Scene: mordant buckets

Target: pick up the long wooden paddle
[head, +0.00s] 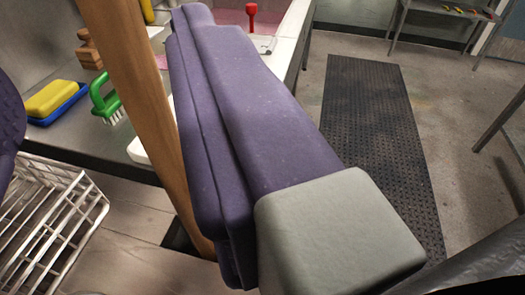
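The long wooden paddle (150,110) is a brown shaft that runs steeply from the top edge down to the lower middle of the head view. Its top end is out of frame. Its lower part passes close along the left side of a large purple part of mine with a grey block end, which I take to be my gripper (245,130). The purple part hides some of the shaft's right edge. I cannot tell whether they touch. Another purple piece shows at the left edge. The fingertips cannot be made out, so neither can the opening.
A grey counter (75,140) behind the shaft holds a green-handled brush (104,98), a yellow sponge on blue (55,98) and wooden blocks (88,50). A white wire rack (50,215) stands lower left. A black floor mat (375,130) lies on open floor at right.

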